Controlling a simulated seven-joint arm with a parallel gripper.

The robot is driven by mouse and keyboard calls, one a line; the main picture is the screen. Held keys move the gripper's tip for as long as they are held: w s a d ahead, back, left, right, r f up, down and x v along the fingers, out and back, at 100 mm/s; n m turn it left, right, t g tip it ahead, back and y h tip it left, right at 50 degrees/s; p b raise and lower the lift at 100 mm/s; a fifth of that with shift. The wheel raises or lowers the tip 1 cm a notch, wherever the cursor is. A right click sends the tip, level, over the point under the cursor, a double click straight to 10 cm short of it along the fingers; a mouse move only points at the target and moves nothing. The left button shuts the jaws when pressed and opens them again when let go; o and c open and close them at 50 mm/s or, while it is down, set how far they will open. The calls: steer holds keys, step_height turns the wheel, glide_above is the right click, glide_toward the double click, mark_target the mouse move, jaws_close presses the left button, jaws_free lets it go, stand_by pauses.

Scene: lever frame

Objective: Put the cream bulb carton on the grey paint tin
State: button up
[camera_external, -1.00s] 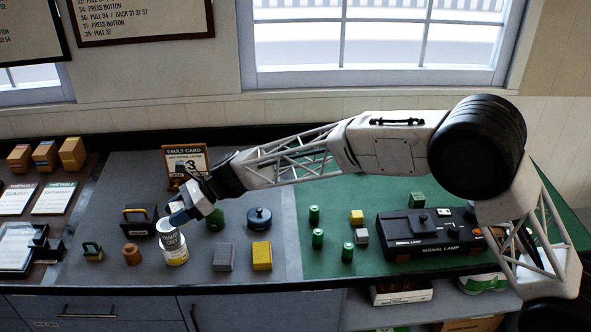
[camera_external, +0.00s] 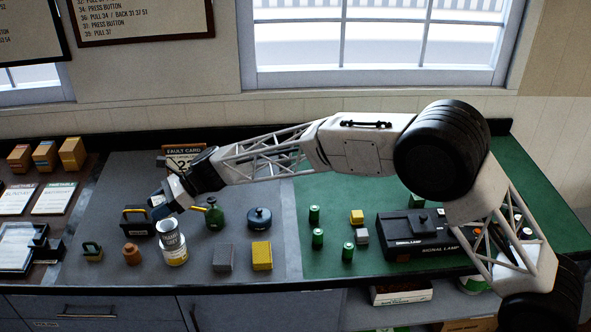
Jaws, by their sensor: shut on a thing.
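My gripper (camera_external: 158,211) is over the left part of the grey mat, just above and left of a stack of two tin-shaped things. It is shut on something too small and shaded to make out. The grey one looks like the grey paint tin, but I cannot be sure. I cannot pick out the cream bulb carton with certainty.
A black lantern (camera_external: 137,222) stands close left of my gripper. A green oil can (camera_external: 214,216), a dark blue round pot (camera_external: 259,218), a brown jar (camera_external: 131,254), a grey block (camera_external: 223,258) and a yellow block (camera_external: 262,256) stand around. Bare mat lies between them.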

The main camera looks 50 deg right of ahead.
steer(key=shift+f, duration=1.75)
steer(key=shift+f, duration=0.1)
steer(key=o, duration=0.9)
steer(key=v, duration=1.2)
steer(key=shift+r, duration=0.2)
steer(key=shift+w, duration=0.1)
